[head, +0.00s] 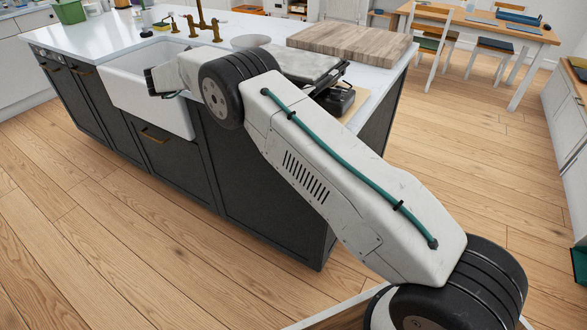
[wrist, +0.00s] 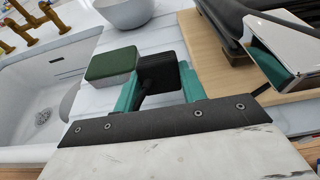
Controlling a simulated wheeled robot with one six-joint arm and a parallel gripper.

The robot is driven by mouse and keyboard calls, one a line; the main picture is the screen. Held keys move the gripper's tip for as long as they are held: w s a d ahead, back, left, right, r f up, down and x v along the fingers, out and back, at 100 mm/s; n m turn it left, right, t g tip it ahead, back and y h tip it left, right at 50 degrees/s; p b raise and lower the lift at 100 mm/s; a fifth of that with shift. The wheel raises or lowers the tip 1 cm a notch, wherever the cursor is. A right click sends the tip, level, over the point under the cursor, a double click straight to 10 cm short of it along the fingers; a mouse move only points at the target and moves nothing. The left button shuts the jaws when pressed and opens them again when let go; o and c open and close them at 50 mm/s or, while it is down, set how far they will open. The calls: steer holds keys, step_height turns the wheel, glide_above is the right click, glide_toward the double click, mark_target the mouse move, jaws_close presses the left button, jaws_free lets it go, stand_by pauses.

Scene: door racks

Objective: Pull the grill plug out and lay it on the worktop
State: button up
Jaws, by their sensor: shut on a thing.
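My gripper (wrist: 157,88) shows in the wrist view with two teal fingers, shut on a dark ribbed piece (wrist: 160,68), which looks like the grill plug. The fingers hide part of it. I cannot tell whether it touches a socket or the worktop (wrist: 100,98). The grill (wrist: 285,48), black and chrome, stands on a pale wooden board (wrist: 205,50) to the right of my gripper. A short dark cord piece (wrist: 261,89) shows near its front. In the head view the grill (head: 337,97) is partly behind my arm, which hides my gripper there.
A green-topped block (wrist: 112,63) sits just left of the held piece. The white sink (head: 150,105) lies to the left, with brass taps (head: 200,20) behind it. A grey bowl (wrist: 122,12) stands beyond my gripper. A thick wooden chopping board (head: 348,45) lies at the back right.

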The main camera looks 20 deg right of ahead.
steer(key=shift+f, duration=1.2)
steer(key=o, duration=1.4)
steer(key=shift+v, duration=3.95)
